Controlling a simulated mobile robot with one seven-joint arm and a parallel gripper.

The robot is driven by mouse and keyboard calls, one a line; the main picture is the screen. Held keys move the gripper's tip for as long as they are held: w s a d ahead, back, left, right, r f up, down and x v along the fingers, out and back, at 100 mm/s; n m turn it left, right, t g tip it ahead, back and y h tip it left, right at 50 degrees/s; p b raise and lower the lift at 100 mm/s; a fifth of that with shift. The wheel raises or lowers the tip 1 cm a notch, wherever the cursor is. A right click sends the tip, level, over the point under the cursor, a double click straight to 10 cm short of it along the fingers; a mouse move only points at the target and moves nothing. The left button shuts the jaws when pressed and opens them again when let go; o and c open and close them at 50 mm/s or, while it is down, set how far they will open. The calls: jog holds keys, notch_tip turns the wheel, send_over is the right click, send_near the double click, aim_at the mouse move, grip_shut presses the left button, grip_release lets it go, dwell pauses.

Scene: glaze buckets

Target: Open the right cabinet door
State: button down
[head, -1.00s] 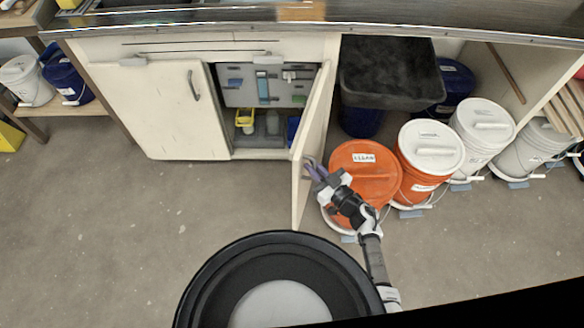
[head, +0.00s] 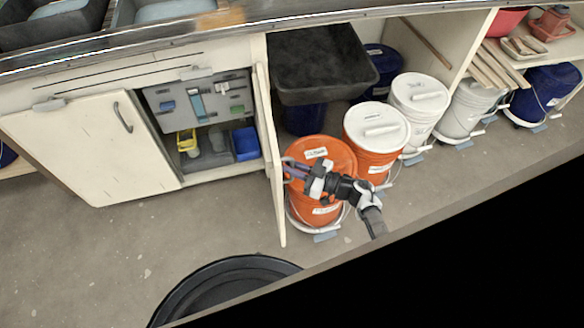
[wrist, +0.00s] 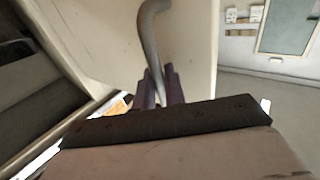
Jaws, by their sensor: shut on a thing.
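The right cabinet door (head: 273,160) stands swung out from the cabinet, seen nearly edge-on in the head view, with the compartment behind it exposed. In the wrist view its pale panel (wrist: 192,45) fills the upper middle, with a curved grey handle (wrist: 152,35) on it. My gripper (head: 291,169) is on the right side of the door, above the orange bucket. In the wrist view the fingers (wrist: 158,88) are shut around the lower part of the handle. In the head view the handle is too small to make out.
The left cabinet door (head: 85,145) is shut. An orange bucket (head: 335,158) stands close to the right of the open door, with more lidded buckets beyond. A black bin (head: 215,290) is on the floor in front. The floor left of the open door is clear.

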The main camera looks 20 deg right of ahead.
jog(key=c, duration=1.6)
grip_release()
jog(key=shift+w, duration=0.2)
jog(key=shift+s, duration=0.1)
jog(key=b+v, duration=0.2)
jog(key=v, duration=0.5)
jog(key=shift+s+d, duration=0.1)
jog(key=shift+s, duration=0.1)
jog(key=shift+f, duration=0.1)
